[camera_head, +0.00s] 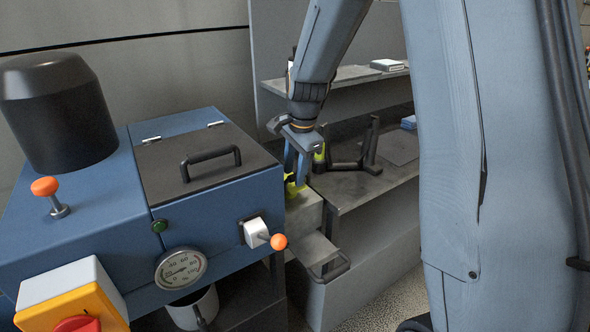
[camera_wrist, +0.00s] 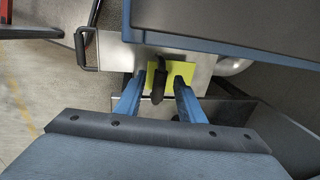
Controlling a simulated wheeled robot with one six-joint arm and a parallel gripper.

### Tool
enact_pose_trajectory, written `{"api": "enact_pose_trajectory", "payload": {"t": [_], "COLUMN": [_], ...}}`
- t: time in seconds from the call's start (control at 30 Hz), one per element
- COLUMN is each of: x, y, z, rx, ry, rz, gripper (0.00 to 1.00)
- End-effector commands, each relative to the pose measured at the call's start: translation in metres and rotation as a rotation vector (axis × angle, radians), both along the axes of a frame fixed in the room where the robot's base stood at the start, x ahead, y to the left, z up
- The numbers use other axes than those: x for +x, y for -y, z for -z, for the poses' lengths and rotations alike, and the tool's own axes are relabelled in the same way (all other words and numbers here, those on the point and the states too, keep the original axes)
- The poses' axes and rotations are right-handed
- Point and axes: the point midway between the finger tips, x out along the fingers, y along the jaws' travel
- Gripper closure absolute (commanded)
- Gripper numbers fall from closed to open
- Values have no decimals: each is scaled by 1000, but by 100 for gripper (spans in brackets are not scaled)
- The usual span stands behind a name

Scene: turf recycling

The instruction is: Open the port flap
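I cannot tell for sure which part is the port flap. A dark hinged lid (camera_head: 205,140) with a black bar handle (camera_head: 210,160) lies shut on top of the blue machine (camera_head: 100,212). My gripper (camera_head: 301,172) is beyond the machine's right side, pointing down by a yellow-green part (camera_head: 292,189). In the wrist view my gripper (camera_wrist: 160,77) has its two blue fingers apart. A black upright piece (camera_wrist: 158,84) shows between them, in front of the yellow-green plate (camera_wrist: 178,72). I see no clear contact with either finger.
A grey shelf unit (camera_head: 400,184) stands right of the machine. A metal drawer or tray with a black handle (camera_head: 330,266) juts out below my gripper. An orange-knobbed lever (camera_head: 278,241) sticks out of the machine's front. Open floor (camera_wrist: 35,105) shows at the wrist view's left.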

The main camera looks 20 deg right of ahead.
Motion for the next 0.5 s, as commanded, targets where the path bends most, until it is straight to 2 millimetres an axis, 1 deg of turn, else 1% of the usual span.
{"api": "enact_pose_trajectory", "payload": {"t": [0.27,0.3,0.37,0.5], "x": [0,0,0,0], "y": [0,0,0,0], "z": [3,2,2,2], "rx": [0,0,0,0], "ry": [0,0,0,0], "rz": [-1,-1,-1,-1], "gripper": [64,66,76,100]}}
